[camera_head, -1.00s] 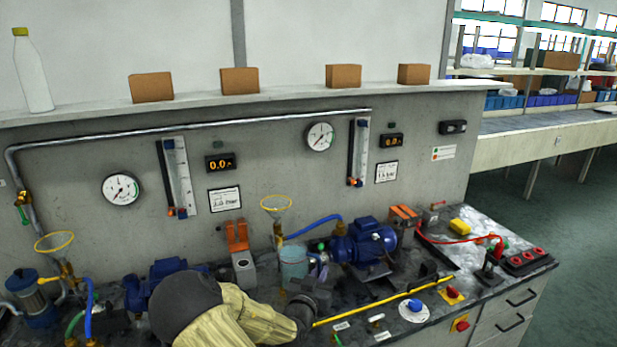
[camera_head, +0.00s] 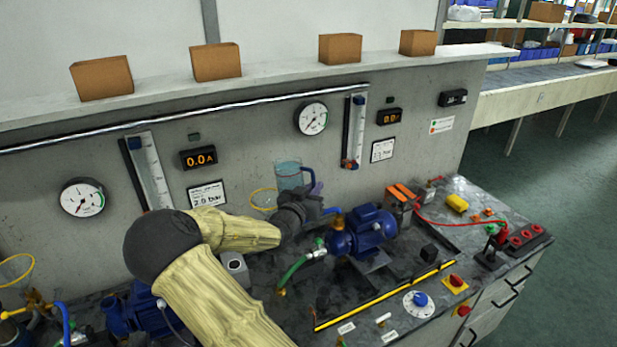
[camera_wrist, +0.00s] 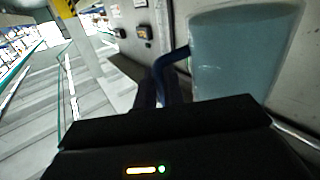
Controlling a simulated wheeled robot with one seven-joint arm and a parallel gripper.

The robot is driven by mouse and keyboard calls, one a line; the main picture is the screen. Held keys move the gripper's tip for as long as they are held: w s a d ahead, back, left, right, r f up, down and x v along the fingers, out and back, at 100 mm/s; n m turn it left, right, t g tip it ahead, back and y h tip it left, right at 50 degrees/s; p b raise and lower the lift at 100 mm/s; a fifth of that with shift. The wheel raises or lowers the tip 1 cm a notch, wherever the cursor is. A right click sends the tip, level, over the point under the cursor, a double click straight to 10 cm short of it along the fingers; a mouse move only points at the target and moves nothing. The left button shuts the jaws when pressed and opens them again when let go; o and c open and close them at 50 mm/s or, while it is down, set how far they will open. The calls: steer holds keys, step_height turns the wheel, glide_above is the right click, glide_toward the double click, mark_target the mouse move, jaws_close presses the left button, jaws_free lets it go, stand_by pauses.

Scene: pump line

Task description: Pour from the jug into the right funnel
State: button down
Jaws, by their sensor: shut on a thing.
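The jug (camera_head: 289,174) is clear with a bluish content and a dark blue handle. My gripper (camera_head: 312,196) is shut on the handle and holds the jug raised, upright or nearly so, in front of the panel. In the wrist view the jug (camera_wrist: 240,50) fills the upper right, with its blue handle (camera_wrist: 168,66) running down to the jaws. The right funnel (camera_head: 262,199) shows its yellow rim just left of and below the jug; its lower part is hidden behind my arm. The left funnel (camera_head: 16,270) stands at the far left edge.
A blue pump (camera_head: 364,231) stands right of my gripper, with a green hose (camera_head: 294,268) below. Gauges and a flow tube (camera_head: 354,132) are on the panel behind. Boxes (camera_head: 340,48) line the shelf above. The bench front has a yellow-black strip (camera_head: 385,295).

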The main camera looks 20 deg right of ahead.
steer(key=shift+w+r, duration=0.25)
steer(key=shift+w, duration=0.1)
steer(key=shift+s+d, duration=0.2)
steer(key=shift+s, duration=0.35)
steer(key=shift+s+d+f+n+b, duration=0.1)
steer(key=shift+f+n+b, duration=0.45)
steer(key=shift+f, duration=0.9)
steer(key=shift+s+d+f+n+b, duration=0.1)
steer(key=shift+f+n+b, duration=0.1)
steer(key=shift+f+n, duration=0.9)
steer(key=shift+f+m, duration=0.25)
steer(key=shift+m, duration=0.1)
steer(key=shift+f, duration=0.3)
